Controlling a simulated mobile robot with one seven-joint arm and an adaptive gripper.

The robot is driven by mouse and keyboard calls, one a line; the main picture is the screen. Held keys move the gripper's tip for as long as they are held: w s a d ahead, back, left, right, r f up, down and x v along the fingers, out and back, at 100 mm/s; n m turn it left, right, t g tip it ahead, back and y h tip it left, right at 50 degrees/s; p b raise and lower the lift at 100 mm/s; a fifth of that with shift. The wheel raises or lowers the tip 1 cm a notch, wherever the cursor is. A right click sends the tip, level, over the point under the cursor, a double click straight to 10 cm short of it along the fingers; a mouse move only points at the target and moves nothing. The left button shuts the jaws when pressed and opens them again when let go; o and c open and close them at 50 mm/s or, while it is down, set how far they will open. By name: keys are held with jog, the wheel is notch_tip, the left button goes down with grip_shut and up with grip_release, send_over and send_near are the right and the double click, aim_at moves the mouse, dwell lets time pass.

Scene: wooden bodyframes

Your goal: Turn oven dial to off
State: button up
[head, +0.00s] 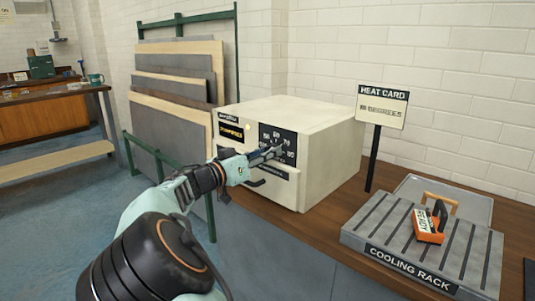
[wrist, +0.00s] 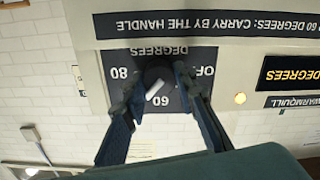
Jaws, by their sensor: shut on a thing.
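The cream oven (head: 325,118) stands on the wooden bench. Its black dial panel (wrist: 200,105) fills the middle of the wrist view, upside down, with 80, 60 and part of OFF readable. The round black dial (wrist: 158,70) has a white mark that slants between 60 and 80 in that view. My gripper (wrist: 160,80) is shut on the dial, one finger on each side. In the head view my gripper (head: 275,152) reaches the panel from the left and hides the dial.
Boards in a green rack (head: 180,65) stand behind left.

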jog(key=shift+f+n+p, duration=0.15)
jog(key=shift+n+p, duration=7.5)
jog(key=shift+n, duration=5.25)
jog(key=o, duration=1.2)
jog(key=shift+c, duration=0.2)
